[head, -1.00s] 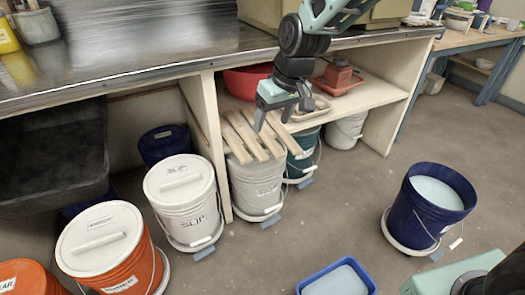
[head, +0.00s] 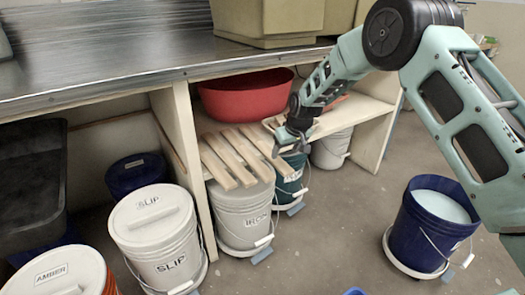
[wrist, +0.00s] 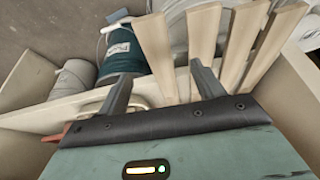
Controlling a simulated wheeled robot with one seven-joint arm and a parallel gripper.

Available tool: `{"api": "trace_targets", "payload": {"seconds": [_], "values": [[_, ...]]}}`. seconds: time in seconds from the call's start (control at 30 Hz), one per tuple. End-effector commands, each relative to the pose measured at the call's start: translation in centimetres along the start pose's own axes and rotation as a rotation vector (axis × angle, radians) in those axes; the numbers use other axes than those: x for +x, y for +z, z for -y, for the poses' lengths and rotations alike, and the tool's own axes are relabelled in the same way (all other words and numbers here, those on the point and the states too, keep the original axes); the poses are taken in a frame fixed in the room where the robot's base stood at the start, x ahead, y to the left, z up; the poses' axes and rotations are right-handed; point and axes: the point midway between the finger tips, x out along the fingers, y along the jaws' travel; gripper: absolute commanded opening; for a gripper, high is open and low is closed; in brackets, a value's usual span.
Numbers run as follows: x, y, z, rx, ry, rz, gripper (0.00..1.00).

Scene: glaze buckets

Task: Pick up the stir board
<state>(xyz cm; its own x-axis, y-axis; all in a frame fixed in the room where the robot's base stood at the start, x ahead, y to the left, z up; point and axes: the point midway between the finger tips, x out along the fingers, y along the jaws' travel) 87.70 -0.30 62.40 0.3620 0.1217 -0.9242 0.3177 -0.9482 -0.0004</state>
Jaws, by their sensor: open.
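Several flat pale wooden boards (head: 229,161) lie side by side, reaching from the shelf edge over the grey IRON bucket (head: 243,213). I cannot tell which is named the stir board. My gripper (head: 287,148) is beside the rightmost board in the head view. In the wrist view, my gripper (wrist: 162,85) has its two dark fingers apart, with nothing held. One board (wrist: 154,45) there runs down between the fingers in the picture; another (wrist: 203,42) ends near the right finger. The depth gap between fingers and boards is unclear.
A red basin (head: 245,96) stands on the shelf behind the boards. A teal bucket (head: 291,182) and a white bucket (head: 331,149) stand to the right. A white SLIP bucket (head: 160,240) is at left. A blue bucket (head: 436,225) holds pale liquid. Floor between is clear.

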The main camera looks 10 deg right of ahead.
Motion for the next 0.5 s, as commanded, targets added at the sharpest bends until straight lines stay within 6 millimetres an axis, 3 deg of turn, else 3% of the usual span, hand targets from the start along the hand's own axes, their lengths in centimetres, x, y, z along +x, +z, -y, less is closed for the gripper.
{"api": "trace_targets", "payload": {"seconds": [0.27,0.5], "values": [[2.4,0.1,-0.1,0.0,0.0,0.0,0.67],[5.9,0.3,-0.5,0.0,0.001,0.0,0.67]]}}
